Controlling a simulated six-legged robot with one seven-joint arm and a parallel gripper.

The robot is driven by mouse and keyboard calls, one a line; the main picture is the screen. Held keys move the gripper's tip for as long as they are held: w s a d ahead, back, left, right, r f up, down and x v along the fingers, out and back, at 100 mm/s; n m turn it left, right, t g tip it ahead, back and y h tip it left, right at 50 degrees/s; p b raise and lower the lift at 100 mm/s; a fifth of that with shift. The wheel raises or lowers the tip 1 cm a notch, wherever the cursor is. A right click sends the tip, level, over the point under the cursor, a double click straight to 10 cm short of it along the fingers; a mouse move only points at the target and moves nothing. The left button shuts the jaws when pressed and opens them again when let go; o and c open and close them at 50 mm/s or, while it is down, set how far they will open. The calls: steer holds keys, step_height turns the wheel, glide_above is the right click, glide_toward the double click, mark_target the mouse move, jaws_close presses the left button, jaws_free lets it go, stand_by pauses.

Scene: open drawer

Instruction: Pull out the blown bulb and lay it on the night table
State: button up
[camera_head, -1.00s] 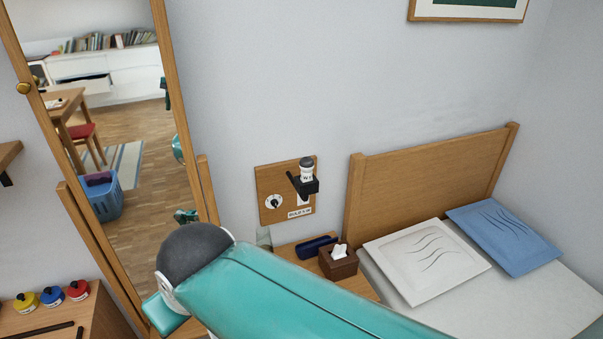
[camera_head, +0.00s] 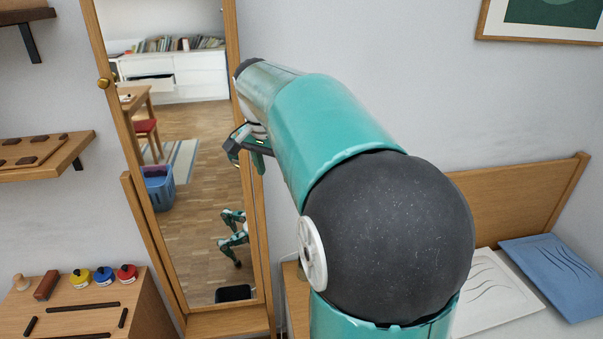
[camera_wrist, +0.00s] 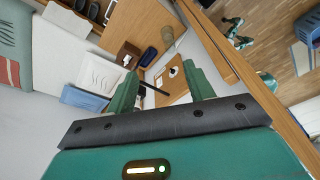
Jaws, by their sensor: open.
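My gripper (camera_wrist: 162,82) is open and empty in the wrist view, its two green fingers apart. Beyond them is a wooden wall board (camera_wrist: 180,84) with a small round dial (camera_wrist: 173,71) and a dark bracket. The fingers are not seen touching anything. I cannot make out the blown bulb in any view. In the head view my raised arm hides the wall board and most of the night table; a wooden edge of the night table (camera_head: 296,300) shows left of the arm.
A brown tissue box (camera_wrist: 128,52) and a dark case (camera_wrist: 148,57) lie on the night table. A tall mirror (camera_head: 190,180) stands left of the arm. The bed holds a white pillow (camera_head: 490,290) and a blue pillow (camera_head: 555,270). Shelves (camera_head: 45,158) are at the left.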

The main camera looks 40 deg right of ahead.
steer(key=s+d+f+m, duration=0.1)
steer(key=d+m, duration=0.2)
steer(key=d, duration=0.5)
steer(key=s+d+f+m+y, duration=0.1)
steer(key=d+m, duration=0.3)
steer(key=d, duration=0.5)
steer(key=s+d+f+m+g+y, duration=0.1)
steer(key=s+d+f+m, duration=0.1)
steer(key=d, duration=0.7)
steer(key=shift+d+f+m, duration=0.2)
steer(key=shift+f+m, duration=0.15)
steer(key=shift+m, duration=0.35)
steer(key=shift+f, duration=0.1)
steer(key=shift+w+f, duration=0.1)
steer(key=shift+f, duration=4.3)
jaws_close()
steer(key=shift+r, duration=0.15)
steer(key=shift+r, duration=2.85)
